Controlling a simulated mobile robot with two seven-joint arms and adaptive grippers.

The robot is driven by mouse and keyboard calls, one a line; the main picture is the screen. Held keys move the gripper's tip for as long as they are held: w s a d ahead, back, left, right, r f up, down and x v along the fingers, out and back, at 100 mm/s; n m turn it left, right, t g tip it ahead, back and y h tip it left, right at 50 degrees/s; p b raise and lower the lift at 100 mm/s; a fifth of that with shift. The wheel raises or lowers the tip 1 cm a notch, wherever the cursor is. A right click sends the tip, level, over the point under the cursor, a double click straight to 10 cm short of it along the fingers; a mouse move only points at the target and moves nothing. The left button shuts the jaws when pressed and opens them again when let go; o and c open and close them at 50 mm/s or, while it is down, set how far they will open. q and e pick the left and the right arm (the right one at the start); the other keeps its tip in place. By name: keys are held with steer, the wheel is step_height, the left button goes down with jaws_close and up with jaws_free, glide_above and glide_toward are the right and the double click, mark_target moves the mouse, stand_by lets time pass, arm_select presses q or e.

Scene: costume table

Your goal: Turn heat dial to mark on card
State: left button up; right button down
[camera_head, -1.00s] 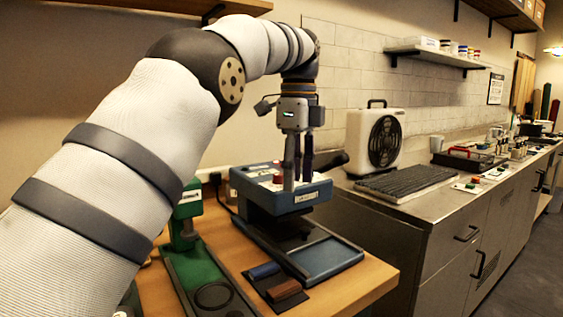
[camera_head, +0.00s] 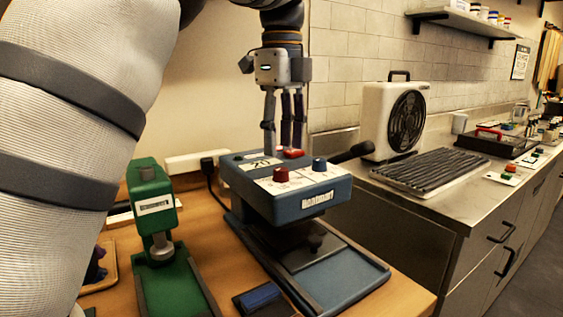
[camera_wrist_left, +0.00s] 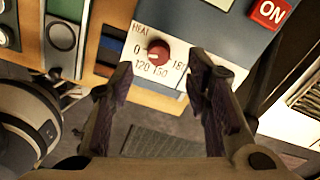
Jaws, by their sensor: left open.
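The heat dial is a round red knob (camera_wrist_left: 158,52) on a white plate (camera_wrist_left: 180,30) marked HEAT, with numbers around it including 120, 150 and 180. A small pale mark shows on its lower left side. In the head view a red knob (camera_head: 281,175) stands on top of the blue heat press (camera_head: 285,197). My left gripper (camera_head: 284,148) points down over the rear of the press top, open and empty. In the left wrist view its fingertips (camera_wrist_left: 162,66) are apart, with the dial appearing between and beyond them. A pale card (camera_head: 262,163) with large digits lies behind the red knob.
A blue knob (camera_head: 319,164) stands beside the red one, and a red ON switch (camera_wrist_left: 270,12) is near. A black handle (camera_head: 353,152) sticks out right. A green press (camera_head: 152,205) stands left; a blue block (camera_head: 260,297) lies in front. A fan (camera_head: 393,122) stands behind.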

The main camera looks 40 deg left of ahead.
mark_target(281, 168)
arm_select(q)
steer(key=shift+s+f, duration=0.1)
steer(key=shift+f, duration=2.25)
steer(key=shift+c, duration=0.4)
jaws_close()
